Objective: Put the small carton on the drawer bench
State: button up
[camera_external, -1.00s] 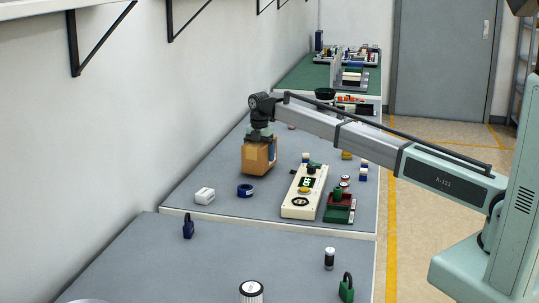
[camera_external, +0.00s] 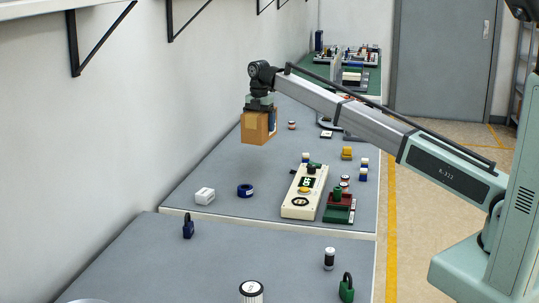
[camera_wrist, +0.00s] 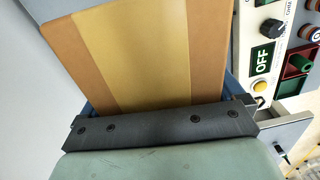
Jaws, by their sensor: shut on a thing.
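The small carton (camera_external: 255,128) is a brown box with a paler tape band, hanging upright under my gripper (camera_external: 262,108) in the external view. My gripper is shut on it, and the carton is off the grey bench (camera_external: 225,165), with bench top visible below it. In the wrist view the carton (camera_wrist: 150,50) fills the upper middle, close against the dark gripper bar (camera_wrist: 160,125). The fingertips are mostly hidden by the carton.
A cream control box (camera_external: 300,198) with an OFF display stands right of the carton. A nearer bench (camera_external: 200,260) holds padlocks. A green-topped bench (camera_external: 310,75) is at the back.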

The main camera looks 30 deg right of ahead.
notch_tip(320, 180, up, 5)
jog(key=shift+w+r, duration=0.1)
jog(key=shift+r, duration=0.1)
jog(key=s+a+n, duration=0.2)
jog(key=s+a, duration=0.6)
jog(key=a, duration=0.4)
jog(key=s+a+n, duration=0.2)
jog(key=s+a, duration=0.6)
jog(key=a, duration=0.3)
jog(key=s+a+n, duration=0.1)
jog(key=s+a, duration=0.6)
jog(key=a, duration=0.5)
jog(key=s+a+n, duration=0.2)
jog(key=s+a, duration=0.5)
jog(key=s, duration=0.5)
jog(key=s+a+n, duration=0.2)
jog(key=s+a, duration=0.4)
jog(key=s, duration=0.5)
jog(key=s+a+n, duration=0.2)
jog(key=s+a, duration=0.5)
jog(key=s, duration=0.5)
jog(key=shift+a+f, duration=0.1)
jog(key=shift+f, duration=7.45)
jog(key=shift+s, duration=0.1)
